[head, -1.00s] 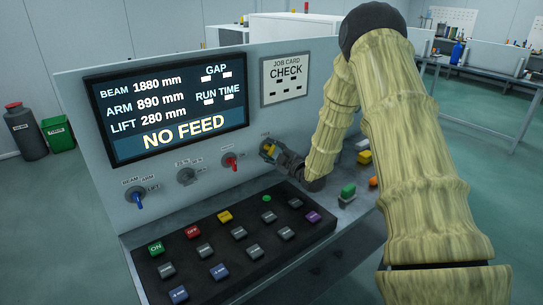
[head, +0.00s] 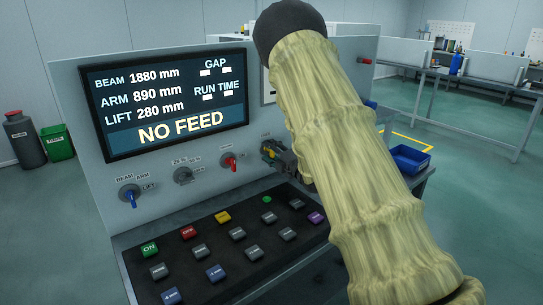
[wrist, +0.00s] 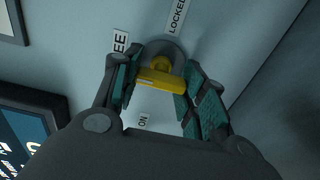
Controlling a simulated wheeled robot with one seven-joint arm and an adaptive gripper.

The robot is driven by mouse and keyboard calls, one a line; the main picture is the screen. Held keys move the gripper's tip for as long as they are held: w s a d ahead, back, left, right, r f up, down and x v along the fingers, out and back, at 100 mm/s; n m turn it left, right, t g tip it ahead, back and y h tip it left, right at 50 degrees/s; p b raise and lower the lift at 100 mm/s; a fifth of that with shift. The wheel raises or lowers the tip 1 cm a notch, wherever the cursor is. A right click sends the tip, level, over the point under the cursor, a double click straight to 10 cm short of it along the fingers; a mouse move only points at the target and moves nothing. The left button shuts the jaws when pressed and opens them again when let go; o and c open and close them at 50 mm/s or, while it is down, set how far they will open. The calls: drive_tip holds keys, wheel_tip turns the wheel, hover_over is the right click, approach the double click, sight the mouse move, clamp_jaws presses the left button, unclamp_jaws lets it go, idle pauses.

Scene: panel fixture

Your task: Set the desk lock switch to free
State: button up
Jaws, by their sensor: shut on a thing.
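The yellow lock switch (wrist: 160,80) sits on a round grey base on the upright panel; in the head view its yellow knob (head: 267,153) is at the right end of the switch row. In the wrist view a label reading "LOCKED" is at its upper right and one ending in "EE" at its upper left. My gripper (wrist: 160,88) has its teal-padded fingers on either side of the yellow handle and is shut on it. In the head view my gripper (head: 274,154) is partly hidden behind my arm. I cannot tell which label the switch points to.
A blue-handled switch (head: 130,197), a grey switch (head: 183,175) and a red switch (head: 229,161) stand left of it. The screen (head: 168,103) reads NO FEED. A button keypad (head: 235,245) lies below. A blue bin (head: 410,158) is at right.

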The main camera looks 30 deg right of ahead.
idle(0.4)
drive_tip(key=o, duration=1)
drive_tip(key=shift+o, duration=0.2)
drive_tip(key=shift+s, duration=0.15)
drive_tip(key=s, duration=0.7)
drive_tip(key=s+d, duration=0.1)
drive_tip(key=s, duration=0.3)
drive_tip(key=shift+s, duration=0.35)
